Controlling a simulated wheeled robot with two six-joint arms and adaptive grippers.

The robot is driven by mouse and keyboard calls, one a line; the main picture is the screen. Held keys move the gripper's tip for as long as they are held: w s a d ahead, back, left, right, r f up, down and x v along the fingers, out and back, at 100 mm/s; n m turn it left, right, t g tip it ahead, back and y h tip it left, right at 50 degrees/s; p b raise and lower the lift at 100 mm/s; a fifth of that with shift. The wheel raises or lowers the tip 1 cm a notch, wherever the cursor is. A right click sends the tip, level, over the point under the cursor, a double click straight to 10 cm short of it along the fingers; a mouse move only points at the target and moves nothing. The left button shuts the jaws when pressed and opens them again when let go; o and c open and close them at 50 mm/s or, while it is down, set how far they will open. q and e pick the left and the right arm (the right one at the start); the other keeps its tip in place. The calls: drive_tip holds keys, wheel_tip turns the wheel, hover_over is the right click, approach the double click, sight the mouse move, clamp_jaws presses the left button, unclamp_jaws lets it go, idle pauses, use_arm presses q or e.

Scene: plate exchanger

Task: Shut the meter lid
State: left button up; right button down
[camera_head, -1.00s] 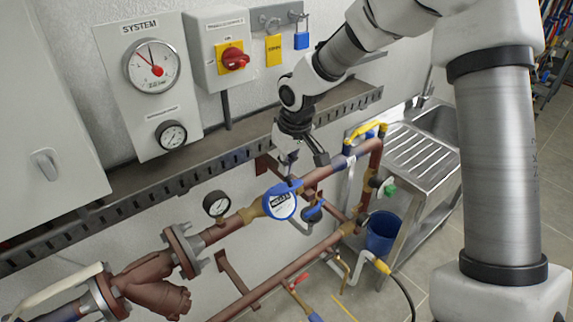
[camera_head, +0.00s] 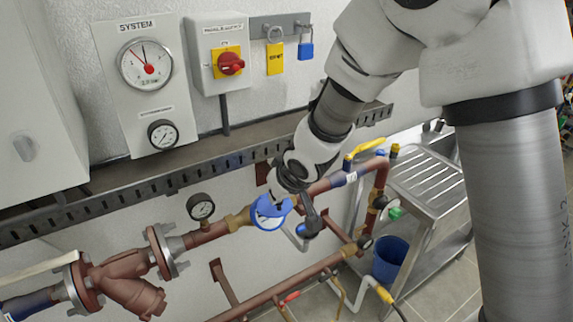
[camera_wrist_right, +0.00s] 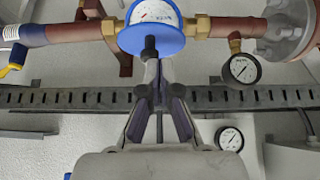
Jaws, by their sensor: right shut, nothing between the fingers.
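The round blue meter (camera_head: 258,214) sits on the copper pipe, partly covered by my right gripper in the head view. In the right wrist view the blue meter (camera_wrist_right: 178,43) is at the top, with part of its white face and red marks showing. My left gripper is not in view.
A small pressure gauge (camera_head: 201,207) stands on the pipe left of the meter. A slotted metal rail (camera_head: 150,187) runs along the wall behind. A yellow-handled valve (camera_head: 366,147) is to the right, near a steel sink (camera_head: 425,185) and blue bucket (camera_head: 390,259).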

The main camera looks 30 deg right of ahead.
sight(283, 215)
drive_tip(key=shift+s+d+f+b, duration=0.35)
drive_tip(key=shift+d+f, duration=0.15)
drive_tip(key=shift+d, duration=0.1)
drive_tip(key=shift+s+d+f+b, duration=0.2)
drive_tip(key=shift+d+f+b, duration=0.15)
drive_tip(key=shift+d+f, duration=0.25)
drive_tip(key=shift+f, duration=0.2)
drive_tip(key=shift+s+a+f+b, duration=0.25)
drive_tip(key=shift+a+f+b, duration=0.25)
drive_tip(key=shift+b, duration=0.05)
drive_tip(key=shift+s+a+f+b, duration=0.2)
drive_tip(key=shift+a+f+b, duration=0.25)
drive_tip(key=shift+b, duration=0.1)
use_arm(q)
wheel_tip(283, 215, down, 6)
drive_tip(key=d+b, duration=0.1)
drive_tip(key=b, duration=0.2)
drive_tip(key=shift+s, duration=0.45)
use_arm(e)
drive_tip(key=f, duration=0.6)
drive_tip(key=shift+w+d, duration=0.25)
drive_tip(key=shift+d, duration=0.1)
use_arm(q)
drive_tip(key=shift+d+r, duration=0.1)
use_arm(e)
drive_tip(key=shift+r, duration=0.15)
